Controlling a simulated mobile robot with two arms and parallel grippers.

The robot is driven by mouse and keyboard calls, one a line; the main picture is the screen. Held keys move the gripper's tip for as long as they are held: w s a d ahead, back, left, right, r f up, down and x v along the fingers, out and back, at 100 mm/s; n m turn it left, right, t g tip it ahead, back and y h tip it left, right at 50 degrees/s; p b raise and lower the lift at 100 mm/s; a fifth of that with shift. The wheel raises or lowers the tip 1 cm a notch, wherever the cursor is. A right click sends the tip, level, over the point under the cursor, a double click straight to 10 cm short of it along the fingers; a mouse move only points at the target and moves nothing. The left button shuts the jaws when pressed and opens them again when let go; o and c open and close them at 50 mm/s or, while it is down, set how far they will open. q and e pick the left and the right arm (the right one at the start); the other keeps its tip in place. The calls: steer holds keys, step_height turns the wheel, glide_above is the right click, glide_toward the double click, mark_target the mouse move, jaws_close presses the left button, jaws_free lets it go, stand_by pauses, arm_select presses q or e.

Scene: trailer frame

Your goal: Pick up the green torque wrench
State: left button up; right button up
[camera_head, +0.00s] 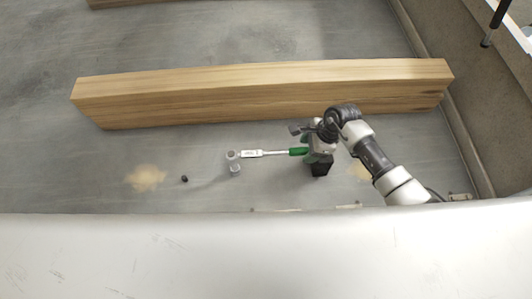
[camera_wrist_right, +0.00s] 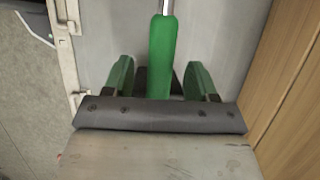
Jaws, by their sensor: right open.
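The green torque wrench (camera_head: 264,153) lies across the picture in the head view, its grey head at the left and its green handle (camera_head: 298,151) at the right. The handle end meets my right gripper (camera_head: 312,157), which hides part of it. In the right wrist view, the green handle (camera_wrist_right: 162,50) runs between the two green fingers of my right gripper (camera_wrist_right: 158,72). Gaps show on both sides of the handle, so the gripper is open around it. How deep the handle sits between the fingers is hard to tell. My left gripper is out of view.
A long wooden beam (camera_head: 200,97) lies just behind the wrench; wood (camera_wrist_right: 284,70) also stands close at the right in the right wrist view. A grey wall (camera_head: 455,90) bounds the right side. A small black piece (camera_head: 184,178) lies on the floor. A pale edge (camera_head: 200,250) crosses the front.

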steer(key=shift+a+f, duration=0.25)
steer(key=shift+f, duration=0.25)
steer(key=c, duration=0.9)
steer(key=shift+r, duration=0.1)
jaws_close()
